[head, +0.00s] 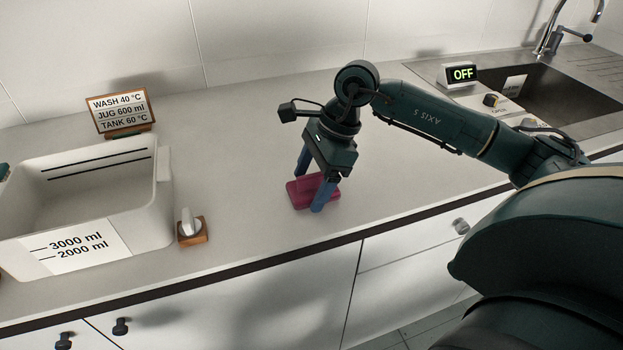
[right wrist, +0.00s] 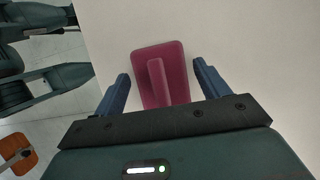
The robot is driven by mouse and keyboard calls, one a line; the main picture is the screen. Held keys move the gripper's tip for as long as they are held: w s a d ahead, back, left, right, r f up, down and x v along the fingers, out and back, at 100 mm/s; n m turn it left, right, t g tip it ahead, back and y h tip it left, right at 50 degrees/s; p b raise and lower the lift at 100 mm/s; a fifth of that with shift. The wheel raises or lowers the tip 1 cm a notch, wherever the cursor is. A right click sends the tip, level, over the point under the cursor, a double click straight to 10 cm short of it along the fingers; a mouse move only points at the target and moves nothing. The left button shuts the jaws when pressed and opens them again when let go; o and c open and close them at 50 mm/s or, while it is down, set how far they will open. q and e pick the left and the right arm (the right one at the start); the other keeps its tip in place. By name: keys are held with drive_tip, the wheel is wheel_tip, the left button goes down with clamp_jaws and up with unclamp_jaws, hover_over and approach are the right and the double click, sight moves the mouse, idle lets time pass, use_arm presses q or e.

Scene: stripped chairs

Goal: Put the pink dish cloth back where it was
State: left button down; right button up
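The pink dish cloth (head: 298,194) lies on the grey worktop in the head view, a flat piece with a raised ridge along its middle. In the right wrist view the cloth (right wrist: 160,82) lies between the two blue fingers. My right gripper (head: 309,190) points down over the cloth. Its fingers stand apart on either side of the ridge, with a gap visible on each side in the right wrist view, so it is open and holds nothing. My left gripper is not seen.
A white tub (head: 165,200) with level marks stands at the left. A knob on a wooden block (head: 193,233) is beside it, and a sign (head: 122,112) stands behind. A sink (head: 560,95) and an OFF display (head: 460,75) are at the back right. The worktop around the cloth is clear.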

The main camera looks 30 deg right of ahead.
drive_tip(key=shift+o, duration=0.4)
drive_tip(key=shift+d+r, duration=0.1)
drive_tip(key=shift+r, duration=0.25)
drive_tip(key=v, duration=1.1)
drive_tip(key=shift+d+r, duration=0.2)
drive_tip(key=shift+r, duration=0.05)
drive_tip(key=shift+s, duration=0.1)
